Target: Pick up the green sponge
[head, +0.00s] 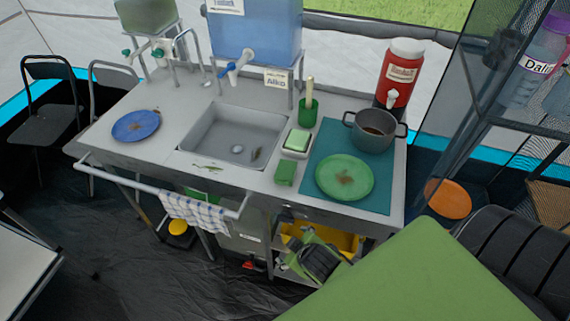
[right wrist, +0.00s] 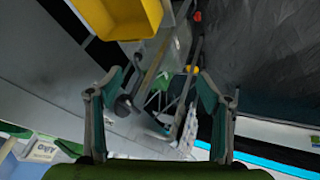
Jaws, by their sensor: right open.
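In the head view, a green and dark part that appears to be my right gripper (head: 312,260) is below the counter's front edge, apart from the sponge. The sponge cannot be made out in the right wrist view. My left gripper is not in view.
A green plate (head: 345,177) and grey pot (head: 372,133) stand on the teal mat (head: 379,199). The sink (head: 213,148) lies left. A rail with a checked towel (head: 193,212) juts forward. A yellow bin (right wrist: 126,16) is close by.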

